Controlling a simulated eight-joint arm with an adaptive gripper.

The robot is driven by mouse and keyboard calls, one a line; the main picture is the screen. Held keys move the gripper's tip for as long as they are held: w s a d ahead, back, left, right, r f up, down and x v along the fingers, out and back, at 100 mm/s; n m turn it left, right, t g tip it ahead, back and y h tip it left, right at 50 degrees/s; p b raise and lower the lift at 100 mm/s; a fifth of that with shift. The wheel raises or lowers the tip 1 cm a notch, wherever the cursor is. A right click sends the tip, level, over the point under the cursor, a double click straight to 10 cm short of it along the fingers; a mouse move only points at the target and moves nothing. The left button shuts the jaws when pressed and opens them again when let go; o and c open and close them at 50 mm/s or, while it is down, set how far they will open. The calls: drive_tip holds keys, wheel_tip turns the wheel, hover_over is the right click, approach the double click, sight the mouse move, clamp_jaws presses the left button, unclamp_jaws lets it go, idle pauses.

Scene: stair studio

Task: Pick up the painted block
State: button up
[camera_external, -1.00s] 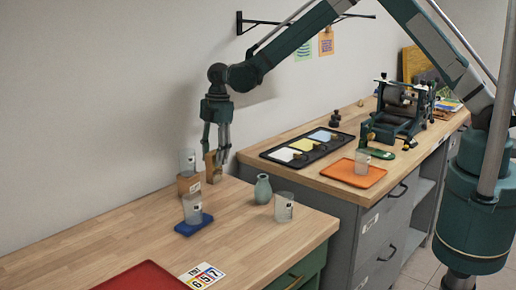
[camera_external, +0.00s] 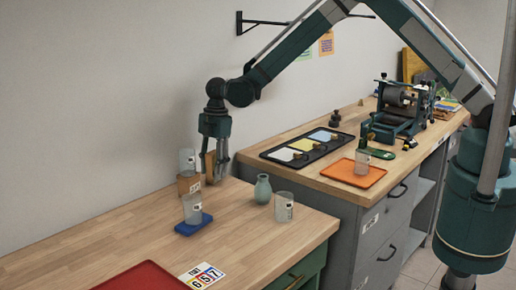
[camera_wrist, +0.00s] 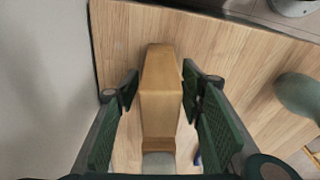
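A tall plain tan wooden block (camera_external: 209,167) stands upright on the wooden bench near the wall; in the wrist view it is in the middle (camera_wrist: 160,98). I see no paint on its visible faces, so I cannot tell whether it is the painted block. My gripper (camera_wrist: 160,86) points down with one finger on each side of this block, close to its sides and apparently open. The fingers hide part of the block in the external view. A second tan block (camera_external: 186,188) stands beside it in front, with a clear glass (camera_external: 187,161) on top.
A glass (camera_external: 192,208) on a blue coaster (camera_external: 194,226), a grey-green vase (camera_external: 263,189) and another glass (camera_external: 284,207) stand nearby. The wall is close to my gripper. A number card (camera_external: 202,276) and red tray (camera_external: 150,279) lie in front.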

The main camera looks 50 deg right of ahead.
sight(211, 154)
idle(0.3)
drive_tip(key=c, duration=1)
drive_tip(key=shift+r, duration=5)
